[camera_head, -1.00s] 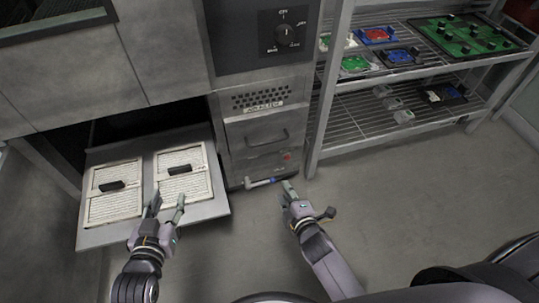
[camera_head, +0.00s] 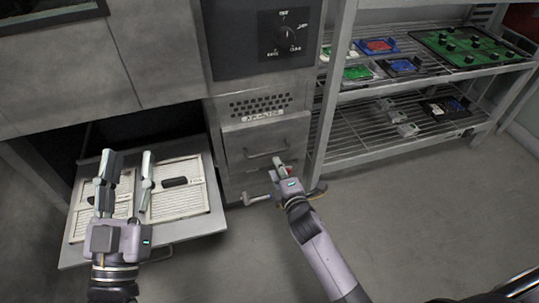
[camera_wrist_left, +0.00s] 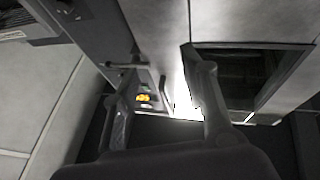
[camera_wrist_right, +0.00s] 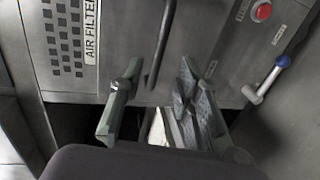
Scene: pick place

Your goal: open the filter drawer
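The closed grey front marked AIR FILTER (camera_head: 235,150) is in the centre column, with a bar handle (camera_head: 267,153) across it. The handle also shows in the right wrist view (camera_wrist_right: 159,45). My right gripper (camera_head: 283,171) is just below and right of the handle. In the right wrist view its fingers (camera_wrist_right: 155,112) are apart, with the handle beyond them and nothing held. A wide drawer (camera_head: 213,224) stands pulled out at lower left, holding two pale filter panels (camera_head: 180,203). My left gripper (camera_head: 127,172) is above it, open and empty, hiding part of the left panel.
A red button (camera_wrist_right: 262,11) and a lever with a blue knob (camera_wrist_right: 282,62) sit below the handle. A dial panel (camera_head: 287,35) is above. A wire shelf (camera_head: 345,140) with small coloured parts stands to the right. The floor in front is clear.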

